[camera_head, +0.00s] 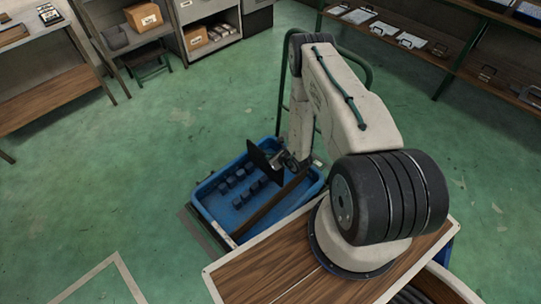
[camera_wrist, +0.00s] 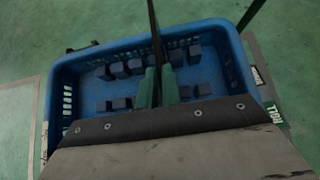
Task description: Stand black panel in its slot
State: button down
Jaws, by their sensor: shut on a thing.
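The black panel (camera_head: 263,162) is a thin dark plate, tilted in the head view, at the far side of the blue tray. In the wrist view the panel (camera_wrist: 153,32) shows nearly edge-on as a narrow upright strip. My gripper (camera_wrist: 159,82) is shut on it, with a green finger on each side. The blue tray (camera_head: 207,189) holds two rows of small dark blue blocks (camera_head: 238,173) with gaps between them. The panel appears to be above the tray floor; its lower edge and which gap lies under it cannot be told.
A brown strip (camera_head: 268,210) runs lengthwise along the tray's right part. A green tubular frame (camera_head: 369,75) stands behind my arm. Shelves (camera_head: 470,70) line the back right, and a wooden bench (camera_head: 60,103) stands at left. The green floor left of the tray is clear.

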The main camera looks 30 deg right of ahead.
jog(key=shift+f, duration=0.95)
jog(key=shift+f, duration=2.15)
jog(key=c, duration=1.5)
grip_release()
jog(key=shift+v, duration=3.9)
